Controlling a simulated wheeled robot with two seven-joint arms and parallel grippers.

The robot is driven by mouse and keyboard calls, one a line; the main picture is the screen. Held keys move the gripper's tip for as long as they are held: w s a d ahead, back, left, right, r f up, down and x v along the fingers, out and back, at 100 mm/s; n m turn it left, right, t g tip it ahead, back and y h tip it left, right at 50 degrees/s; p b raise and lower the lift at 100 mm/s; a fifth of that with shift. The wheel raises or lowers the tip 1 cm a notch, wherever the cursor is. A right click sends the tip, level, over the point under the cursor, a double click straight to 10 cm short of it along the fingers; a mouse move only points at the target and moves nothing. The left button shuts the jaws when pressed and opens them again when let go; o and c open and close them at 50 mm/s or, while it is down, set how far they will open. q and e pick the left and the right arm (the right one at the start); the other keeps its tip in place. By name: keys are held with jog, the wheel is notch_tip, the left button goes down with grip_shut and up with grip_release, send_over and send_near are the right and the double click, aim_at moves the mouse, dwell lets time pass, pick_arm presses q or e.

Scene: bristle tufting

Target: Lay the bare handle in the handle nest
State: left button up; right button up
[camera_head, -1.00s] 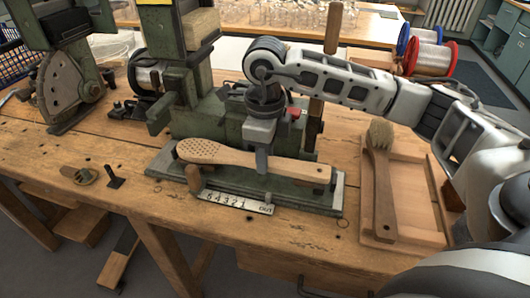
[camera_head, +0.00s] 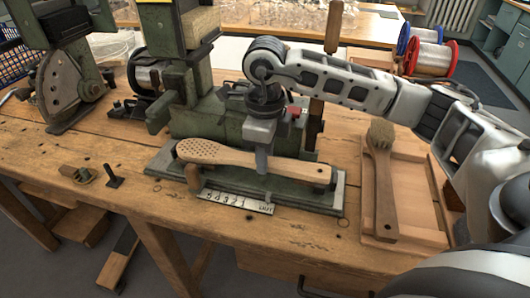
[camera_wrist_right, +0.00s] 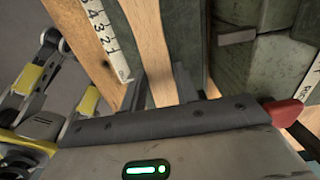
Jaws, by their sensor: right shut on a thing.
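The bare handle (camera_head: 215,152) is a pale wooden brush body with a perforated oval head at left and a plain grip at right. My right gripper (camera_head: 262,168) points down and is shut on its grip. In the right wrist view the handle (camera_wrist_right: 150,45) runs between my right fingers (camera_wrist_right: 160,88). My left gripper is not in view.
A numbered white scale (camera_head: 235,202) runs along the plate's front. The green machine (camera_head: 225,120) stands behind. At right, a wooden tray (camera_head: 412,190) holds a bristled brush (camera_head: 383,185).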

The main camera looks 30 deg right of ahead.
jog(key=shift+f, duration=0.3)
jog(key=o, duration=1.5)
jog(key=shift+r+p, duration=2.2)
jog(key=shift+r, duration=1.35)
jog(key=shift+s+f, duration=0.1)
